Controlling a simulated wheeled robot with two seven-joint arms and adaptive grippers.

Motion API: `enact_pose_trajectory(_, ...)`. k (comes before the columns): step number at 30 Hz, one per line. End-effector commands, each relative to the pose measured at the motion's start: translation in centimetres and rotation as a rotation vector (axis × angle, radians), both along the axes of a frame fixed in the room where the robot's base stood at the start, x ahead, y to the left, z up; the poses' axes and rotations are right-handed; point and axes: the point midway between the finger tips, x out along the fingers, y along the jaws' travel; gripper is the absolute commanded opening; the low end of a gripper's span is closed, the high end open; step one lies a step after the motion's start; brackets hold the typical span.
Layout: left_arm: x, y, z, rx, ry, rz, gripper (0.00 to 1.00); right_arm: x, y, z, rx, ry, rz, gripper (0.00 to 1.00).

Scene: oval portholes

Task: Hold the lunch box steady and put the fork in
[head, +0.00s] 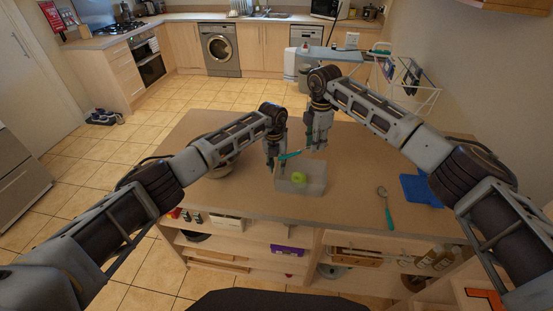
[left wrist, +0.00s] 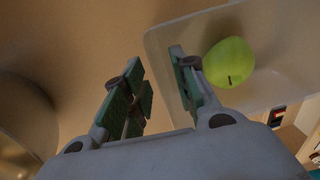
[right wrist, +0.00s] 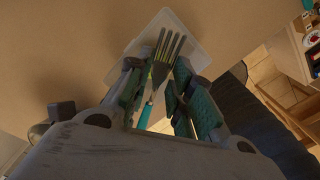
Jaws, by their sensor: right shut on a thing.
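The lunch box (head: 315,187) is a translucent open tub on the counter, with a green apple (head: 299,177) inside. In the left wrist view the apple (left wrist: 229,62) lies beside my left gripper. My left gripper (head: 275,163) is open at the box's left side; its fingers (left wrist: 158,85) are apart, and the near box edge (left wrist: 152,50) appears between them. My right gripper (head: 317,147) is above the box's back right side, shut on the fork (right wrist: 162,62). The fork has dark tines and a teal handle (head: 290,155). The box (right wrist: 190,25) shows below it.
A spoon with a teal handle (head: 387,210) lies to the right, near a blue item (head: 421,190). A bowl (head: 222,168) stands at the left, partly behind my left arm. A white wire rack (head: 408,83) is at the back right. The counter around the box is mostly clear.

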Motion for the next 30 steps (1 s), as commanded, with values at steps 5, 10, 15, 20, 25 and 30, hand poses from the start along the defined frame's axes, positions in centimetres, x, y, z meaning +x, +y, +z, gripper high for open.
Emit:
enact_pose_trajectory(5,-0.2,-0.2,-2.2,0.001,0.004,-0.001,0.28,0.1,0.1,0.2,0.004,-0.004,-0.001,0.0)
enact_pose_trajectory(10,-0.2,-0.2,-3.3,0.001,0.004,-0.001,0.28,0.1,0.1,0.2,0.004,-0.004,-0.001,0.0)
enact_pose_trajectory(15,-0.2,-0.3,-3.7,0.001,0.003,-0.001,0.28,0.1,0.1,0.2,0.004,-0.005,-0.002,0.0)
enact_pose_trajectory(20,-0.2,-0.3,-3.7,0.001,0.003,-0.001,0.28,0.1,0.1,0.2,0.004,-0.005,-0.002,0.0)
enact_pose_trajectory(25,-0.2,-0.3,-3.6,0.001,0.003,-0.001,0.16,0.1,0.1,0.2,0.004,-0.005,-0.002,0.0)
enact_pose_trajectory(30,-0.2,-0.3,-3.6,0.001,0.003,-0.002,0.0,0.1,0.1,0.2,0.004,-0.005,-0.002,0.0)
